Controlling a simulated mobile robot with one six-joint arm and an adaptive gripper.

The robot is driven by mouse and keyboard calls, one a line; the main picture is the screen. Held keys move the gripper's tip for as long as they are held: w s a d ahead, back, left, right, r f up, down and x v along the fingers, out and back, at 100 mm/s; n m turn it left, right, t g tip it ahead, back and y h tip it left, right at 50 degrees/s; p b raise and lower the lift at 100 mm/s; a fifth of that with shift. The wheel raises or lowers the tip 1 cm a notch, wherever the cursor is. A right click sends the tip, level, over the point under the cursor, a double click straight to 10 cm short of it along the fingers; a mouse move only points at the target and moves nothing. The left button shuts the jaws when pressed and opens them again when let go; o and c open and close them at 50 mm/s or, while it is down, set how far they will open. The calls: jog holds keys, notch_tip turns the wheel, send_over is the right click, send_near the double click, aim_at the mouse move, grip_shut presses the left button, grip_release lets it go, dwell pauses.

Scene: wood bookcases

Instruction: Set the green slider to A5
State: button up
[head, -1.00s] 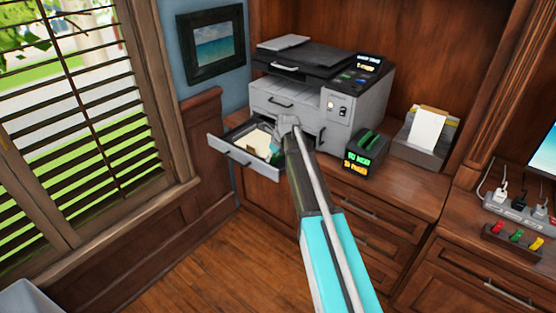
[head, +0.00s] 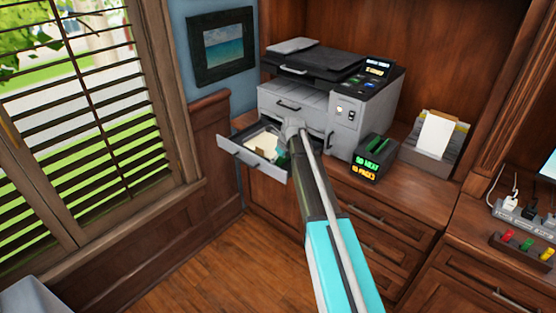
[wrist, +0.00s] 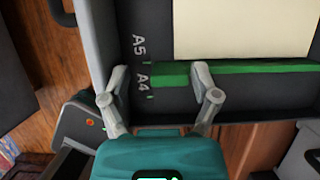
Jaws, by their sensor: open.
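The green slider (wrist: 245,72) is a long bar across the open paper tray (wrist: 103,20). Its left end lies beside the A5 and A4 markings, roughly between their green ticks. My gripper (wrist: 160,72) is open over the tray. One finger is left of the slider's end, by the tray wall; the other overlaps the bar. I cannot tell whether it touches. In the head view, the tray (head: 238,152) is pulled out of the printer, and my arm hides part of it.
The grey printer (head: 345,97) stands on a wooden cabinet. A power strip (head: 520,212) lies farther right. The window (head: 85,120) is at left, with open floor below.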

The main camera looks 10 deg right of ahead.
jog(key=shift+s+d, duration=0.4)
jog(key=shift+s, duration=0.25)
jog(key=shift+s+d, duration=0.45)
jog(key=shift+s, duration=0.2)
jog(key=shift+s+d, duration=0.45)
jog(key=shift+s, duration=0.15)
jog(key=shift+r+p, duration=0.6)
jog(key=p+v, duration=1.1)
jog(key=v, duration=0.1)
jog(key=shift+d+r+p, duration=0.15)
jog(key=shift+r+p, duration=0.1)
jog(key=shift+p, duration=0.05)
jog(key=shift+s, duration=0.2)
jog(key=s+a+n+g+h, duration=0.1)
jog(key=s+a+n, duration=0.2)
jog(key=s+n, duration=0.5)
jog(key=s+a+f+n+g, duration=0.1)
jog(key=s+a+n, duration=0.3)
jog(key=s+n, duration=0.5)
jog(key=s+a+n+g+h, duration=0.1)
jog(key=s+a+n, duration=0.3)
jog(key=s+n, duration=0.4)
jog(key=shift+s+f+n+g+h, duration=0.15)
jog(key=shift+f+n+g+h, duration=0.15)
jog(key=shift+n, duration=1.6)
